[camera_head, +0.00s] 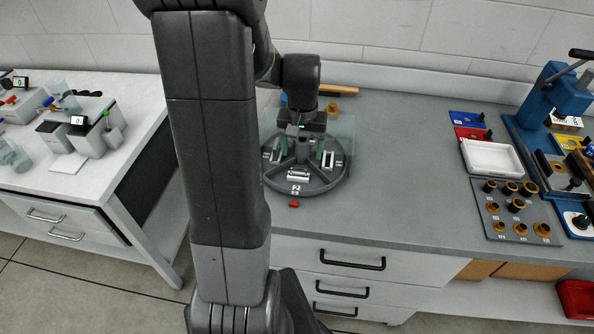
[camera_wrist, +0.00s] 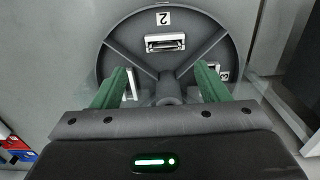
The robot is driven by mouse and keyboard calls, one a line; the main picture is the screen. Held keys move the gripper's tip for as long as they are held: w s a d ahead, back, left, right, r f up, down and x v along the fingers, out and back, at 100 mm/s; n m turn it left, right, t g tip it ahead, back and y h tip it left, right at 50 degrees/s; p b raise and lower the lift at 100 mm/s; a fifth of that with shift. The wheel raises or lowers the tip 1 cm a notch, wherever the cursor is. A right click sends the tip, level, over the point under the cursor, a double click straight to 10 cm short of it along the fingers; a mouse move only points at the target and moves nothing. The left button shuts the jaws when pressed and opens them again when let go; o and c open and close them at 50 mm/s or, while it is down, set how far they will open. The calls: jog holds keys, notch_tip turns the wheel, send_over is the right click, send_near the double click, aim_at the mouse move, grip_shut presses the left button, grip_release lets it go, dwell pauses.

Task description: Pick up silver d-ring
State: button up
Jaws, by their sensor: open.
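A round dark grey tray (camera_head: 330,182) with dividing ribs sits on the bench, and it fills the top of the wrist view (camera_wrist: 118,44). A silver rectangular ring-like piece (camera_head: 298,173) lies in the compartment marked 2, and it also shows in the wrist view (camera_wrist: 165,42). It looks like the silver d-ring. Similar pale pieces lie in the left (camera_head: 276,154) and right (camera_head: 328,159) compartments, partly hidden by my fingers in the wrist view. My gripper (camera_head: 301,152) is open above the tray. Its green fingers (camera_wrist: 162,82) are apart and empty, over the hub side of compartment 2.
A small red pointer (camera_head: 294,204) is at the tray's front edge. A clear panel (camera_head: 345,128) stands around the tray's back. To the right are a white bin (camera_head: 491,158), a plate of bushings (camera_head: 517,225) and a blue press (camera_head: 555,95). The bench between is clear.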

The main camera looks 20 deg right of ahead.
jog(key=shift+a+f+p, duration=0.25)
jog(key=shift+f, duration=1.3)
jog(key=shift+a+f+p, duration=0.2)
jog(key=shift+f, duration=1.35)
jog(key=c, duration=1)
jog(key=shift+c, duration=0.2)
jog(key=shift+r, duration=0.15)
